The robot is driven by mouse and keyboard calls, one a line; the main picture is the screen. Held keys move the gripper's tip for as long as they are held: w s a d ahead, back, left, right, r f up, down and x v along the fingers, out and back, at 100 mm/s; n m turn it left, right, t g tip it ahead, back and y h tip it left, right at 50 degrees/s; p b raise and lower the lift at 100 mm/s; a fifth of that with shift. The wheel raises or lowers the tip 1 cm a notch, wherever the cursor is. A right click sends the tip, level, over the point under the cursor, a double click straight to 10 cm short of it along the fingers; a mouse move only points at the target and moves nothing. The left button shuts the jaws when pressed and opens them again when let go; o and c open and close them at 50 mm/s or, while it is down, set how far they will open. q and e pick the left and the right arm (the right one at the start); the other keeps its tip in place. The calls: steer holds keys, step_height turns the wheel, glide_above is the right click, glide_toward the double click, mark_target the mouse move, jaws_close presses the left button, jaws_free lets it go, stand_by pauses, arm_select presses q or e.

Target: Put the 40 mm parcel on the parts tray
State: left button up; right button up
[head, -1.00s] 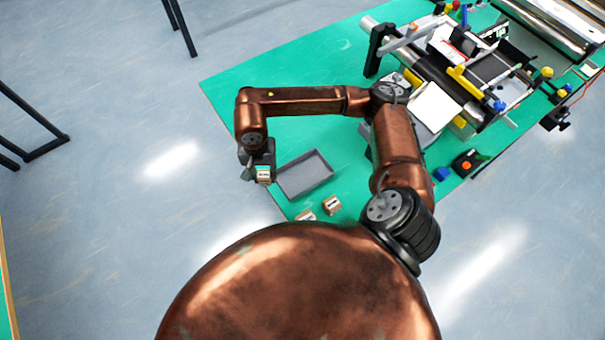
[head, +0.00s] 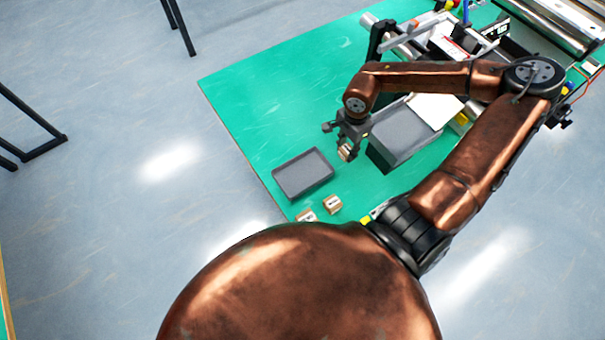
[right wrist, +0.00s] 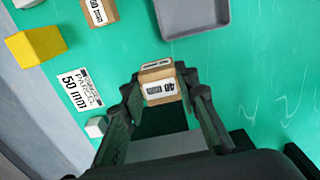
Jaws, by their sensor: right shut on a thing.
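My right gripper (head: 349,145) is shut on a small brown parcel (head: 344,153), held above the green table to the right of the tray. In the right wrist view the parcel (right wrist: 161,90) sits between the fingertips (right wrist: 160,84), and its white label reads 40. The grey parts tray (head: 303,177) lies on the table, shallow and empty, below and left of the gripper in the head view. It also shows at the top of the right wrist view (right wrist: 192,18), apart from the held parcel. My left gripper is not in view.
Two other brown parcels (head: 332,204) (head: 306,215) sit near the table's front edge. A deeper grey bin (head: 400,140) stands right of the gripper, near the conveyor. A yellow block (right wrist: 36,47) and a printed 50 mm label (right wrist: 79,90) show in the wrist view.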

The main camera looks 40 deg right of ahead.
steer(key=shift+w+a+f+b, duration=0.3)
steer(key=shift+w+a+b, duration=0.05)
steer(key=shift+b, duration=0.15)
steer(key=w+a+f+b, duration=0.2)
steer(key=a, duration=0.1)
glide_above(303, 174)
steer(key=f, duration=0.6)
steer(key=shift+s+d, duration=0.35)
steer(key=shift+s, duration=0.05)
steer(key=shift+w+a+f, duration=0.35)
steer(key=shift+a+f, duration=0.1)
steer(key=shift+f, duration=1.8)
